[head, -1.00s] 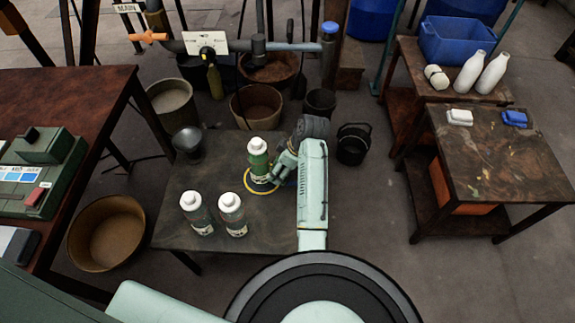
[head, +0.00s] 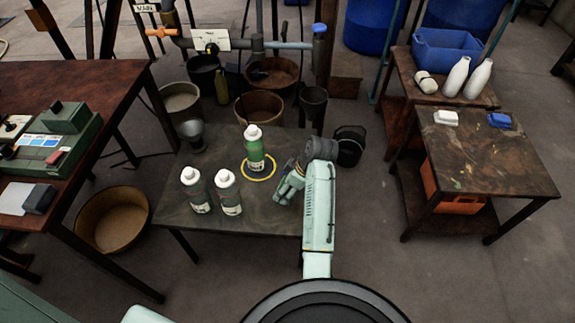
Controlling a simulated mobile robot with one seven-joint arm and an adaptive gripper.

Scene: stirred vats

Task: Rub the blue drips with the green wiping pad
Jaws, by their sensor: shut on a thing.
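My gripper (head: 284,193) is over the right part of the low grey table (head: 265,222), right of the green bottle and apart from it. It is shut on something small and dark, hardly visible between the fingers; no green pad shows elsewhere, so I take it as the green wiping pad. The green bottle (head: 253,150) with a white cap stands upright at the yellow ring (head: 260,176). I cannot make out blue drips on the table or the bottle; the bottle's far side is hidden.
Two white-capped bottles (head: 197,192) (head: 228,193) stand front left on the low table. A funnel-like metal cup (head: 192,133) is at its back left corner. Buckets and pipes stand behind. A right table (head: 490,165) holds a white block (head: 446,118) and a blue block (head: 499,120).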

